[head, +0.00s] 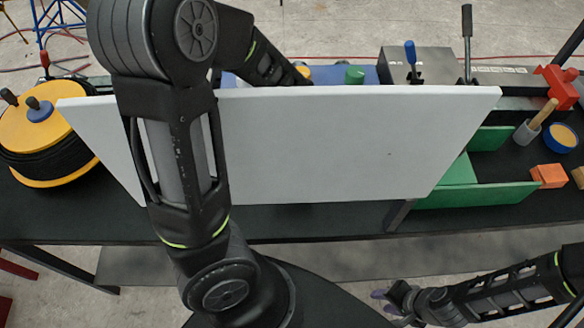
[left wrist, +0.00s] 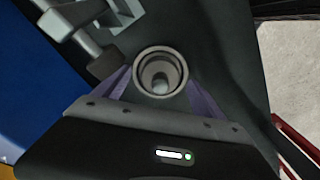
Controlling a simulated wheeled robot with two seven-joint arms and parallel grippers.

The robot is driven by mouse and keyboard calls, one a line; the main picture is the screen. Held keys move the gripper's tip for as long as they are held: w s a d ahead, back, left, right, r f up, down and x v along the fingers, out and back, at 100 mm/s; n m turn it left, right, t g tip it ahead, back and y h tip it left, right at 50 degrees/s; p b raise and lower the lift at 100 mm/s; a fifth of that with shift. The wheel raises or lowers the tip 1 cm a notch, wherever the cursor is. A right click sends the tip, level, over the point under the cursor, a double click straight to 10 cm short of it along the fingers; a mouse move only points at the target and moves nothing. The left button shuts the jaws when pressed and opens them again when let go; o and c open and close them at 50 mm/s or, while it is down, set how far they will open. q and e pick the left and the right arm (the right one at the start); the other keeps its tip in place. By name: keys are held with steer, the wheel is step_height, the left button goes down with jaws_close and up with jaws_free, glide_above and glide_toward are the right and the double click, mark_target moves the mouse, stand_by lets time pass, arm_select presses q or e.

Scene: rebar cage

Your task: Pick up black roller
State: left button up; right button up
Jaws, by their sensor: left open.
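In the left wrist view, the purple fingers of my left gripper (left wrist: 161,92) are apart, one on each side of a dark grey, round, hollow piece (left wrist: 160,54). It is seen end-on and may be the black roller; I cannot be sure, nor whether the fingers touch it. In the head view my left arm reaches over the white panel, which hides its gripper and whatever lies there. My right gripper (head: 386,301) is low at the front, away from the table, with its purple fingertips apart and nothing visible between them.
The tilted white panel (head: 330,140) blocks the middle of the black table (head: 300,222). A black and yellow reel (head: 45,140) stands left. A grey box (head: 435,60) stands behind.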

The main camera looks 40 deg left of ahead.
arm_select(q)
steer(key=shift+f, duration=0.2)
stand_by(0.5)
jaws_close()
stand_by(0.6)
